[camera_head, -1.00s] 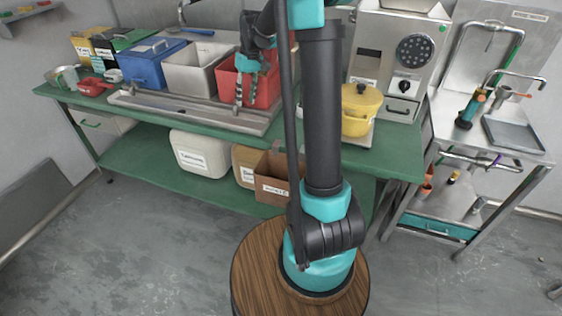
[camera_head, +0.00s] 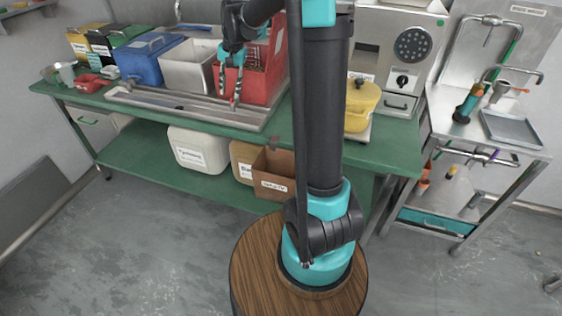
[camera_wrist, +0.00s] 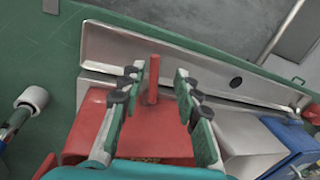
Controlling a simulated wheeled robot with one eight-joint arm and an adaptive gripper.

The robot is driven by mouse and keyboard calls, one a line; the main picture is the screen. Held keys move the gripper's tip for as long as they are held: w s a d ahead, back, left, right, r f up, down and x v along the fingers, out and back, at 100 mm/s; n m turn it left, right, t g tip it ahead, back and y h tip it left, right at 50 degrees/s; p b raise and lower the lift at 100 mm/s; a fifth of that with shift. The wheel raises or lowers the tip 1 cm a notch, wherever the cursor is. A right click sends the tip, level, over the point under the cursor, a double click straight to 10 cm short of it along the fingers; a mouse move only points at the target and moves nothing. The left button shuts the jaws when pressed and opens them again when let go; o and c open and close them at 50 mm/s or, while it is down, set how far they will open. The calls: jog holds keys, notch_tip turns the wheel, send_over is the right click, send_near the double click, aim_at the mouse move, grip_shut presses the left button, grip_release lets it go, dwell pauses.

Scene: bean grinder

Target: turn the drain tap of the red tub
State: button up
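The red tub (camera_head: 266,88) stands at the right end of the row of tubs on the green bench. In the wrist view, the tub (camera_wrist: 140,132) fills the lower middle. Its red drain tap (camera_wrist: 153,85) stands out from the tub's front wall, over the metal tray. My gripper (camera_head: 229,98) is in front of the tub, pointing down. In the wrist view, my gripper (camera_wrist: 166,68) is open, with one finger on each side of the tap. The tap is nearer the left finger, and I cannot tell whether they touch. In the head view, my gripper hides the tap.
The metal tray (camera_head: 190,110) runs along the bench edge below the tubs. A grey tub (camera_head: 188,66) and a blue tub (camera_head: 150,64) stand left of the red one. A yellow pot (camera_head: 362,100) stands right. Brown and white bins stand on the shelf below.

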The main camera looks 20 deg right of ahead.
notch_tip(320, 180, up, 14)
jog(key=s+d, duration=0.1)
jog(key=d, duration=0.1)
jog(key=s+d+f+n+t+h, duration=0.1)
jog(key=s+d+f, duration=0.3)
jog(key=s+f, duration=0.9)
jog(key=s+d+f+n+t+h, duration=0.1)
jog(key=s+d+f+n+t, duration=0.1)
jog(key=s+f, duration=1.1)
jog(key=d+n, duration=0.1)
jog(key=n, duration=0.1)
jog(key=shift+d+f+n, duration=0.3)
jog(key=shift+d+f, duration=0.05)
jog(key=shift+d, duration=0.05)
